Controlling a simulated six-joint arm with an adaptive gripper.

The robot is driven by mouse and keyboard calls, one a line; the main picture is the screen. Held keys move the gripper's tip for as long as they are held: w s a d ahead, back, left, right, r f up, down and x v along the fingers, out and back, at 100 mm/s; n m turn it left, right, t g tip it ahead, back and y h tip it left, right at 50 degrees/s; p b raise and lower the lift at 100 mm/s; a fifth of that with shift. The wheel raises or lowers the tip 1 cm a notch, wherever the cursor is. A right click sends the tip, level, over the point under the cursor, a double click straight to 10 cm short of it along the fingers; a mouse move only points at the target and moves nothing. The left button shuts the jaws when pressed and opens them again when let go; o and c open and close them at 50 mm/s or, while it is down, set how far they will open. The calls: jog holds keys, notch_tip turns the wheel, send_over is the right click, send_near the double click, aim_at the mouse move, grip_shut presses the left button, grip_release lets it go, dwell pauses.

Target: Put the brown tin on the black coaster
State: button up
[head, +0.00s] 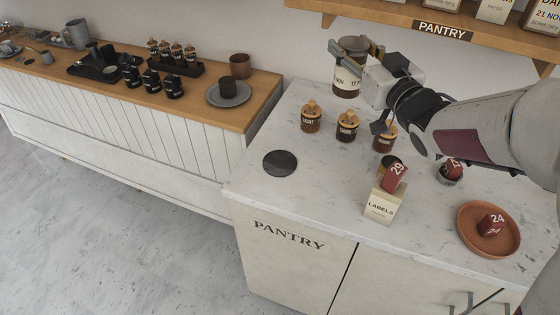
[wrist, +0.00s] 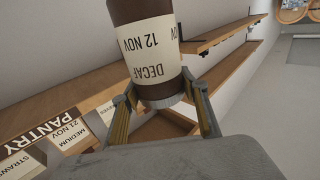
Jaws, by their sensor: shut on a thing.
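The brown tin (head: 347,78) has a cream label reading "12 NOV". It is upright near the back wall, behind the small jars, and it looks raised off the counter. My gripper (head: 362,52) is shut on it near its lid, coming from the right. In the wrist view the tin (wrist: 146,50) shows upside down, its label reading "DECAF 12 NOV", between the two fingers of my gripper (wrist: 160,98). The black coaster (head: 280,163) is a flat, empty disc on the white counter, at the front left, apart from the tin.
Several cork-topped jars (head: 311,116) stand between the tin and the counter's front. A labels box (head: 382,204) and a terracotta dish (head: 468,231) holding a red block lie to the right. A pantry shelf (head: 400,18) hangs above. The counter around the coaster is clear.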

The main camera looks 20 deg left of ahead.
jog(key=s+a+n+g+y, duration=0.3)
jog(key=s+a, duration=0.5)
jog(key=a, duration=0.5)
notch_tip(320, 180, down, 11)
notch_tip(320, 180, down, 6)
dwell(0.6)
jog(key=shift+f, duration=1.95)
jog(key=shift+f, duration=0.1)
